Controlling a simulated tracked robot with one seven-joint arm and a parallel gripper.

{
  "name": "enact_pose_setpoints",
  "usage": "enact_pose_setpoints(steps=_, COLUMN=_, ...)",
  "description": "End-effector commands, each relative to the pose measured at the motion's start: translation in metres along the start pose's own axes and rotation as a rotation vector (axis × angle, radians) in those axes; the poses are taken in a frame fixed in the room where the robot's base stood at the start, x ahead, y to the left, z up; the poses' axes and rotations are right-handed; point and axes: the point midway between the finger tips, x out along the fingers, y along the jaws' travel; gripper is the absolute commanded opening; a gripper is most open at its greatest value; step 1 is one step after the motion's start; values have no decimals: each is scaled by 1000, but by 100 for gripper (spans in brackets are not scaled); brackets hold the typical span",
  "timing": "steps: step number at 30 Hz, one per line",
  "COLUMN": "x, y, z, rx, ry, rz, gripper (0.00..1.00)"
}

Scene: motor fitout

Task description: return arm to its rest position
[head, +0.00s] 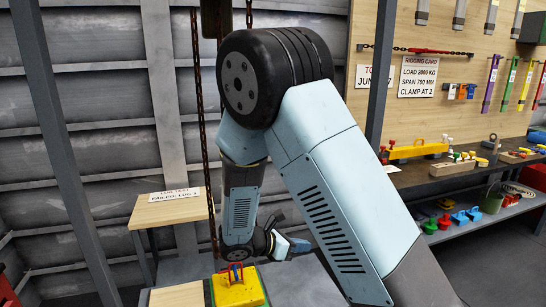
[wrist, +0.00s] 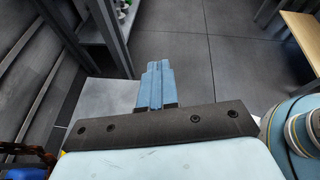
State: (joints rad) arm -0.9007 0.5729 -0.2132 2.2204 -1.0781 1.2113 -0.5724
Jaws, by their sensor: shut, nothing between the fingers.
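My arm stands bent in the head view, its elbow high and its forearm hanging down. My gripper (head: 298,244) is at the lower middle, beside the arm's wrist and pointing right. In the wrist view its blue fingers (wrist: 158,68) are together with nothing between them. Below and left of the gripper in the head view, a yellow block (head: 240,293) carries a red and blue fitting (head: 234,270). My wrist hides some of the space behind it. The gripper looks apart from the block.
A pale wooden board (head: 177,296) lies left of the yellow block. A small wooden table (head: 170,212) with a sign stands behind. A dark chain (head: 206,150) hangs left of my arm. Grey posts (head: 62,150) flank it. A workbench (head: 430,175) with rigging parts is at right.

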Motion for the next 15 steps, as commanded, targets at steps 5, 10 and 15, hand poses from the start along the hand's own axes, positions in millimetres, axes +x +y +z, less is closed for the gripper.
enact_pose_setpoints(steps=5, x=11, y=-31, z=37, rx=208, ry=147, rz=-91, gripper=0)
enact_pose_setpoints(steps=10, x=18, y=-61, z=66, rx=405, ry=274, rz=-175, gripper=0)
enact_pose_setpoints(steps=15, x=22, y=-92, z=92, rx=604, ry=394, rz=-256, gripper=0)
